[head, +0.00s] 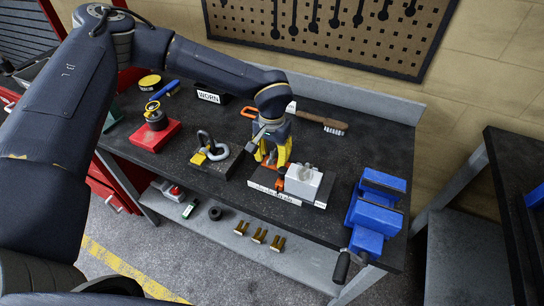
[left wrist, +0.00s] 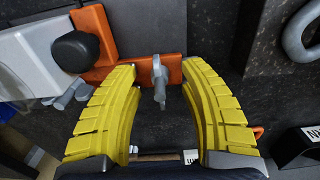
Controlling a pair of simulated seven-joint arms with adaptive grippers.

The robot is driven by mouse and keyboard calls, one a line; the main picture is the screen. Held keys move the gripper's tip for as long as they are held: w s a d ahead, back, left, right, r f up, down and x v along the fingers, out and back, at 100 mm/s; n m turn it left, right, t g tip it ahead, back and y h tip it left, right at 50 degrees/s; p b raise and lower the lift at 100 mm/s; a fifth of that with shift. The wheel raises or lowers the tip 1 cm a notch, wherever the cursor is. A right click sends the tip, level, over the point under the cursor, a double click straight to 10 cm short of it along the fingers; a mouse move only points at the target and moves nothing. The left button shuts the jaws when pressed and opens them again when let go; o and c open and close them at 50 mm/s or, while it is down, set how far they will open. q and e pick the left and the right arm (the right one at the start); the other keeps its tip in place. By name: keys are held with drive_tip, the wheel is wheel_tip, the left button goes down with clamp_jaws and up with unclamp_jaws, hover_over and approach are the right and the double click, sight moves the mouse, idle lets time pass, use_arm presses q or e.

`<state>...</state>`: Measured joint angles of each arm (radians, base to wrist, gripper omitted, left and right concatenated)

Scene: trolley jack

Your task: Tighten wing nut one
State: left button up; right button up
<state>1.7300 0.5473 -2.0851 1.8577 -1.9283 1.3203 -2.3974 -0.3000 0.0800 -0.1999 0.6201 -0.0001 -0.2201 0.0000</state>
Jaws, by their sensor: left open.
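A grey winged piece that looks like a wing nut (left wrist: 160,80) sits on an orange bracket (left wrist: 112,60) in the left wrist view; no number on it can be read. My left gripper (left wrist: 160,70) is open, with one yellow finger on each side of the nut and gaps between. In the head view my left gripper (head: 271,160) points down over the back of the labelled black fixture base (head: 272,193) and hides the nut. A light grey block (head: 304,182) stands on the base, right of the fingers. My right gripper is in neither view.
On the bench a blue vise (head: 377,212) stands to the right and a shackle block (head: 211,158) to the left. A red block (head: 155,135), a WORN bin (head: 210,94) and a brush (head: 322,122) lie farther off. Brass pieces (head: 259,235) lie on the lower shelf.

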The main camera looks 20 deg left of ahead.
sight(272, 158)
use_arm(q)
drive_tip(key=shift+r, duration=0.1)
wheel_tip(272, 158, up, 12)
idle(0.6)
idle(0.4)
